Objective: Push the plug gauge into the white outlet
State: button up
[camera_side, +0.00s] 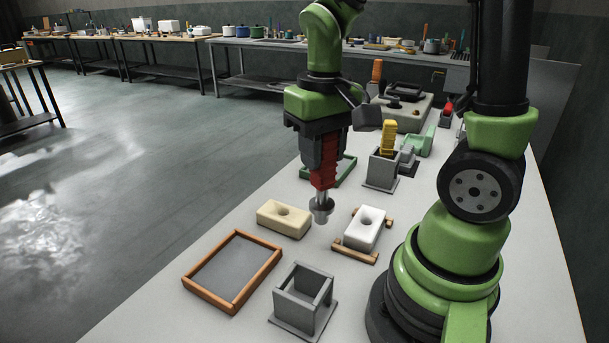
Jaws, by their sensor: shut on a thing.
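My gripper (322,160) is shut on the red handle of the plug gauge (321,203). The gauge points down, roughly upright, with its silver metal end lowest. The white outlet (363,228) is a white block with a round hole in its top, to the right of the gauge tip in the picture. It rests on a wooden cradle (357,254). The gauge tip is apart from the outlet and appears above the table, between the outlet and a cream block; its exact height is hard to tell. The outlet's hole is uncovered.
The cream block (284,218), also holed, lies left of the gauge tip. An orange-framed tray (232,270) and an open grey holder (303,297) stand in front. Behind are a green frame (345,172) and a grey holder (381,172) with a yellow-handled item (389,138).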

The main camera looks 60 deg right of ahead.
jog(key=s+d+m, duration=0.5)
jog(key=d+m, duration=0.1)
jog(key=d, duration=0.6)
jog(key=shift+m, duration=0.3)
jog(key=shift+d, duration=0.1)
jog(key=shift+f, duration=4.85)
jog(key=o, duration=1.3)
jog(key=shift+r, duration=0.35)
jog(key=shift+r, duration=1.85)
